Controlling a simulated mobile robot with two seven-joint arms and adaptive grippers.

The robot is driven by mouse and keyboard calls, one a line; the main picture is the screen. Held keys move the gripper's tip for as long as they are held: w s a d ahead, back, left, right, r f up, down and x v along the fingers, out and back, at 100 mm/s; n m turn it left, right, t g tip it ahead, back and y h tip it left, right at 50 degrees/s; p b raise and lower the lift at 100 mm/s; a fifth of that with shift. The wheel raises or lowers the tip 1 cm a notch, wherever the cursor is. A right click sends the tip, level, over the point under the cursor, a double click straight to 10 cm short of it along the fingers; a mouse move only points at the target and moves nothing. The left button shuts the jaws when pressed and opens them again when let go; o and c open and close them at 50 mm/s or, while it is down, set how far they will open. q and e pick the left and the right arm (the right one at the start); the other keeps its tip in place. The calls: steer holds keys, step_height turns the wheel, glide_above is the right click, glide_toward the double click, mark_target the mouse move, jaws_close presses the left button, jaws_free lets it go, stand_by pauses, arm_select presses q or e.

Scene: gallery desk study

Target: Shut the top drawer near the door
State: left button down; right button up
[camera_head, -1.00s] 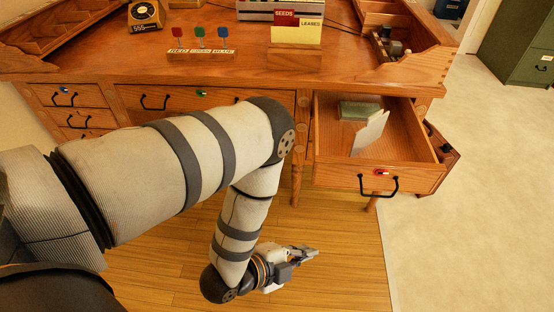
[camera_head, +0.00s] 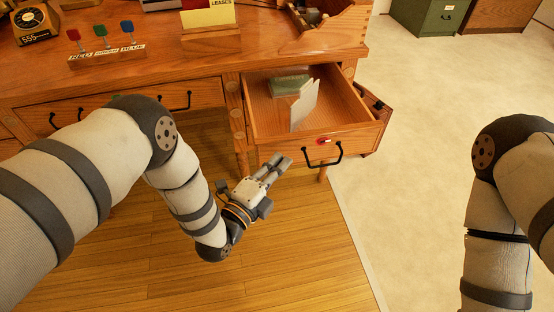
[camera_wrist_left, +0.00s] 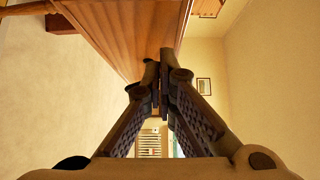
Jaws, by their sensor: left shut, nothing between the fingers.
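The top drawer (camera_head: 275,147) at the desk's right end stands pulled out, with a black handle (camera_head: 322,155) and a red tag on its front. A green box (camera_head: 289,84) and upright white cards (camera_head: 304,105) are inside it. My left gripper (camera_head: 283,164) is shut and empty, just left of the handle and close to the drawer front; I cannot tell whether it touches. In the left wrist view its fingers (camera_wrist_left: 160,85) meet in front of a wooden surface. My right arm shows at the right edge, but its gripper is out of view.
The wooden desk (camera_head: 130,75) holds a phone (camera_head: 33,25), a stand of coloured tags (camera_head: 107,52) and a card holder (camera_head: 209,38). Another drawer (camera_head: 373,103) juts out on the desk's right side. Pale floor is clear right of the desk, with a green cabinet (camera_head: 430,14) behind.

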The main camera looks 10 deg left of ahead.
arm_select(q)
steer(key=shift+w+a, duration=0.25)
steer(key=shift+w, duration=0.35)
arm_select(e)
steer(key=shift+f, duration=0.1)
arm_select(q)
steer(key=shift+w, duration=0.1)
arm_select(e)
steer(key=shift+s, duration=0.1)
